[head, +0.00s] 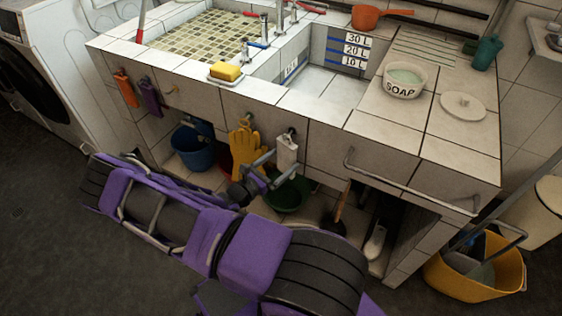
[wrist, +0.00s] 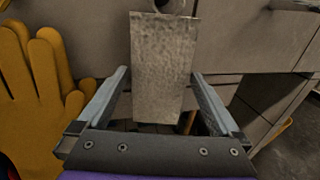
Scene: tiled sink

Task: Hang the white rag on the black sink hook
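The white rag (head: 287,152) hangs down at the front face of the tiled sink, directly below a dark hook (head: 292,131). In the wrist view the rag (wrist: 164,65) looks pale grey and hangs flat, with a round hook end (wrist: 170,5) at its top edge. My gripper (head: 276,171) is at the rag's lower part. In the wrist view my gripper (wrist: 160,75) is open, with one finger on each side of the rag. I cannot tell whether the fingertips touch its edges.
Yellow gloves (head: 245,150) hang just left of the rag. Orange (head: 126,89) and purple (head: 150,97) cloths hang farther left. A metal rail (head: 405,187) runs along the front at right. Below are a blue bucket (head: 193,148) and a green basin (head: 287,196).

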